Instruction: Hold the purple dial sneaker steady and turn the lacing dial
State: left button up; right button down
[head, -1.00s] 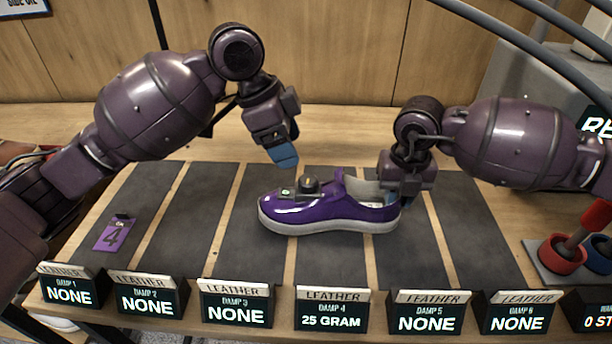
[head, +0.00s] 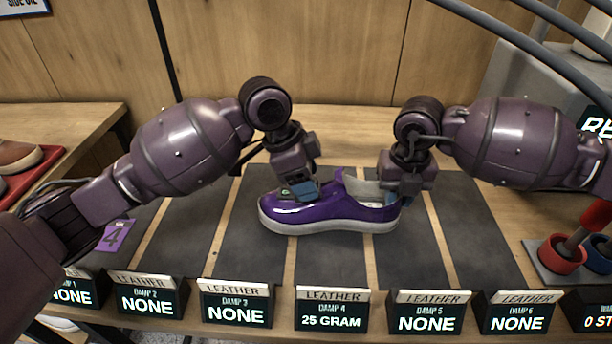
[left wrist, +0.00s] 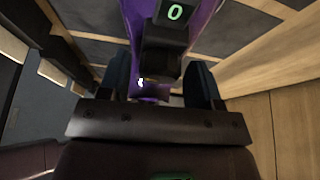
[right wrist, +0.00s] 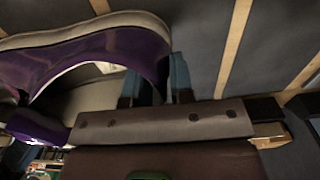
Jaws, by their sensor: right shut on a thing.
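The purple sneaker (head: 335,212) with a white sole stands on a dark mat strip, toe to the left. My right gripper (head: 402,192) is shut on the rim of its heel; the right wrist view shows the sneaker's purple upper (right wrist: 145,48) running to the fingers (right wrist: 157,88). My left gripper (head: 303,192) is over the sneaker's tongue area and hides the lacing dial in the head view. In the left wrist view, the black dial (left wrist: 162,50) lies between the open fingers (left wrist: 160,85), with gaps visible at both sides. A small display (left wrist: 175,12) beside it reads 0.
Several dark strips (head: 262,256) lie across the wooden table. Signs line the front edge; the DAMP 4 sign (head: 332,316) reads 25 GRAM. A purple card (head: 116,235) marked 4 lies at left. Red and blue cups (head: 562,254) stand at right.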

pick_arm(q)
jog(key=c, duration=0.7)
jog(key=shift+n+t, duration=0.4)
jog(key=shift+n, duration=0.3)
jog(key=shift+c, duration=0.2)
jog(key=o, duration=0.9)
jog(key=shift+o, duration=0.2)
jog(key=shift+r, duration=0.1)
jog(key=v, duration=1.2)
jog(key=shift+d, duration=0.1)
pick_arm(e)
jog(key=c, duration=0.9)
grip_release()
jog(key=shift+r, duration=0.1)
